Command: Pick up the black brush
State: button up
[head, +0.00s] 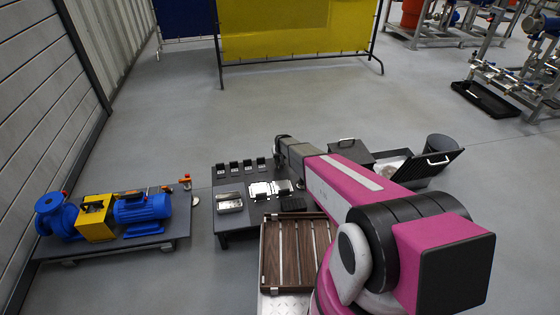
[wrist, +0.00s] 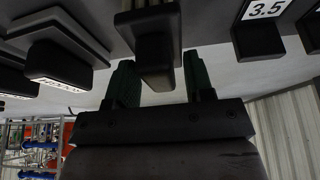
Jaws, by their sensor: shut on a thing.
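In the wrist view my gripper (wrist: 160,84) shows its two green-tipped fingers on either side of a dark block-shaped thing (wrist: 157,52). It is shut on this thing. I cannot tell from its shape whether this is the black brush. Similar black blocks with white labels stand close on both sides, one on the left (wrist: 62,66) and one marked 3.5 (wrist: 257,40) on the right. In the head view my arm reaches over the dark table (head: 236,242), with its end near the far edge. The fingertips and what they hold do not show clearly there.
Several small black labelled blocks (head: 234,167) stand in a row along the table's back. A metal tray (head: 230,202) lies in front. A wooden slatted tray (head: 265,262) is nearer. A black toolbox (head: 349,152) is on the right. A blue pump skid (head: 140,213) stands left.

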jog(key=shift+r, duration=0.15)
jog(key=shift+r, duration=0.25)
notch_tip(320, 180, up, 4)
jog(key=shift+s+f, duration=0.1)
jog(key=shift+f, duration=0.15)
jog(key=s+a+r, duration=0.4)
jog(key=a+r, duration=0.2)
jog(key=a, duration=0.4)
jog(key=shift+s+a+r, duration=0.25)
jog(key=shift+a+r, duration=0.1)
